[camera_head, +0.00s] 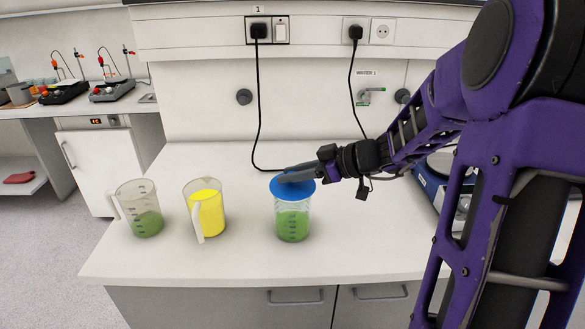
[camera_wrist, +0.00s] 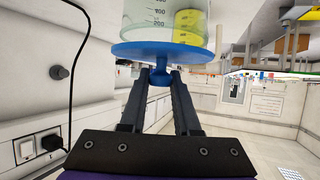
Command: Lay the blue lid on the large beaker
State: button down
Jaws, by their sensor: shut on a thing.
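The blue lid (camera_head: 293,189) is at the top of a clear beaker (camera_head: 292,222) with green contents, on the white bench. From the head view I cannot tell whether the lid rests on the rim or hovers just over it. My gripper (camera_head: 287,178) reaches in from the right and is shut on the lid's knob. In the wrist view my gripper (camera_wrist: 159,76) has its fingers on either side of the blue knob, under the lid's disc (camera_wrist: 160,52). The graduated beaker wall (camera_wrist: 145,18) shows right behind the disc, partly hidden by it.
A jug with yellow contents (camera_head: 209,214) and a jug with green contents (camera_head: 147,224) stand to the left of the beaker. A blue device (camera_head: 429,184) sits at the right, partly behind my arm. The bench front is clear.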

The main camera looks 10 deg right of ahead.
jog(key=shift+f+b, duration=0.65)
jog(key=shift+b, duration=0.35)
dwell(0.3)
jog(key=c, duration=0.6)
grip_release()
jog(key=shift+r, duration=0.1)
jog(key=shift+o, duration=0.2)
jog(key=v, duration=1.7)
jog(key=shift+d, duration=0.2)
